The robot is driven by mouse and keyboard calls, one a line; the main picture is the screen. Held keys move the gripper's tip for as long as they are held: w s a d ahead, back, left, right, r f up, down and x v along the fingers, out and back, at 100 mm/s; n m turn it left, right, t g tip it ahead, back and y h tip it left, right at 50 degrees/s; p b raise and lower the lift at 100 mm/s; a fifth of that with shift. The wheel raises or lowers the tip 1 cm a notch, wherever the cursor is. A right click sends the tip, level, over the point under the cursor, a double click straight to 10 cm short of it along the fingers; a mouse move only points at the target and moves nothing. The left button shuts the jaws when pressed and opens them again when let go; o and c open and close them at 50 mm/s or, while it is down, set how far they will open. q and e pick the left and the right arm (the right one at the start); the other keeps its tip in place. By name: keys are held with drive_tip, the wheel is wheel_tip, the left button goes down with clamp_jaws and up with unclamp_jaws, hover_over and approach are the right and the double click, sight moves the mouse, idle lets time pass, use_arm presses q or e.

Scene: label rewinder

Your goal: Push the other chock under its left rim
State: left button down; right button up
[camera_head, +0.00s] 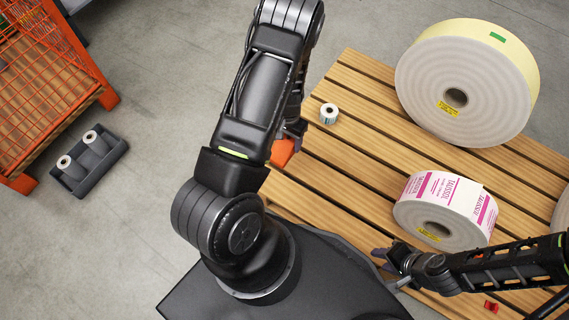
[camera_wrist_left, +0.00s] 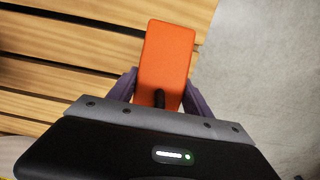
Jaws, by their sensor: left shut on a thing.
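An orange chock (camera_wrist_left: 166,55) is held between the purple fingers of my left gripper (camera_wrist_left: 160,92) in the left wrist view. In the head view my left arm hides most of this gripper, and a part of the orange chock (camera_head: 283,152) shows at the pallet's left edge. A label roll with pink and white print (camera_head: 446,207) lies on the slatted wooden pallet (camera_head: 335,180). My right gripper (camera_head: 381,261) is just left of and below this roll; whether its fingers are apart is unclear. A small red piece (camera_head: 490,306) lies on the slats below my right arm.
A large white roll with a yellow outer face (camera_head: 465,85) and a small roll (camera_head: 329,113) are on the pallet. A grey tray with small rolls (camera_head: 90,160) and an orange wire rack (camera_head: 50,85) stand at left. Another roll is cut off at the right edge.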

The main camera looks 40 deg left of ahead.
sight(288, 148)
use_arm(q)
drive_tip(key=shift+f+b, duration=0.8)
drive_tip(key=shift+f, duration=1.65)
drive_tip(key=shift+f+b, duration=0.85)
drive_tip(key=shift+f, duration=1.45)
drive_tip(key=shift+f, duration=0.15)
drive_tip(key=shift+c, duration=2.2)
unclamp_jaws()
